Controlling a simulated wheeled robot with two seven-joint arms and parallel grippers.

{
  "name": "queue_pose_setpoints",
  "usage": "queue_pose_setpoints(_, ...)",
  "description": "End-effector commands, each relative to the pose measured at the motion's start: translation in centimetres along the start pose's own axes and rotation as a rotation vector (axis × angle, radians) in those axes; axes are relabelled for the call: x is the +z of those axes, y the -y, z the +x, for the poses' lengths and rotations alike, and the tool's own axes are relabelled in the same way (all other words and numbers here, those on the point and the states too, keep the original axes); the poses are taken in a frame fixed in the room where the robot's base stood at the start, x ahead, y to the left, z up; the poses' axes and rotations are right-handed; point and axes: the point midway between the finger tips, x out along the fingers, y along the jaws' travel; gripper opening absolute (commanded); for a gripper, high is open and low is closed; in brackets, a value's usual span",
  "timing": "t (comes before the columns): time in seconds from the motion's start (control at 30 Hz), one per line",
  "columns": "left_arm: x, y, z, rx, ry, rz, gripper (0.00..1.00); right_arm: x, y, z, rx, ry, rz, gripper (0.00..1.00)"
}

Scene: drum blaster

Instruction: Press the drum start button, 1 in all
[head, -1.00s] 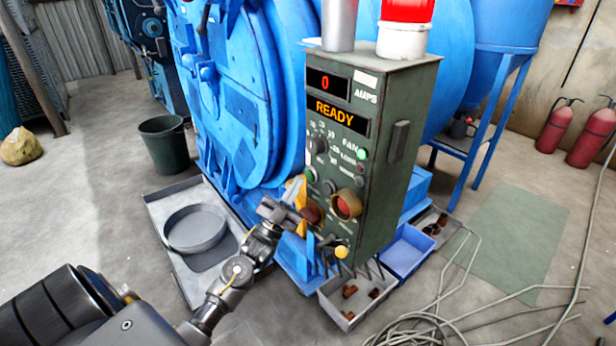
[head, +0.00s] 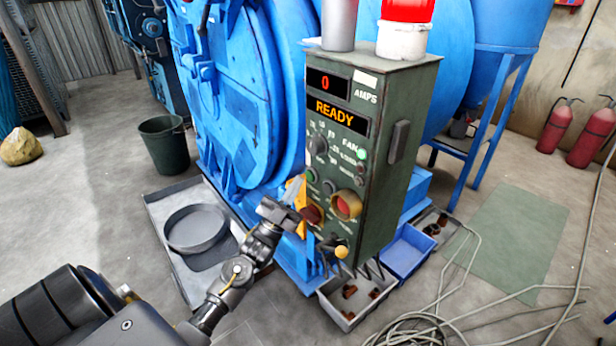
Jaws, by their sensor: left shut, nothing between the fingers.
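The green-grey control box (head: 385,170) stands in front of the blue drum machine (head: 245,120). Its displays read 0 and READY (head: 341,112). A green button (head: 311,174) sits low on the left of its face, with a dark button (head: 330,187) beside it. A red button in a yellow ring (head: 345,204) is lower right. My left gripper (head: 299,207) is shut and empty at the box's lower left edge, just below the green button. Whether it touches the panel I cannot tell. Labels by the lower buttons are not readable. My right gripper is not in view.
A yellow-knobbed lever (head: 341,252) sticks out below the panel. A grey tray (head: 165,210) holding a round pan (head: 195,229) lies left, and a blue bin (head: 405,254) lies right. Loose cables (head: 465,300) cover the floor at lower right. A dark bucket (head: 164,145) stands behind left.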

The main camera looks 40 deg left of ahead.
Motion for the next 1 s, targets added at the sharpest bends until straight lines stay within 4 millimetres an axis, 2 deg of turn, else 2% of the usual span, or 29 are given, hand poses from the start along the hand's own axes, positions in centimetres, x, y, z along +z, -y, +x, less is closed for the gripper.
queue_pose_setpoints(1.0, 0.57, -0.59, 0.80, 0.000, 0.000, 0.000, 0.00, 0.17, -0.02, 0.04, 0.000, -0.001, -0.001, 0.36)
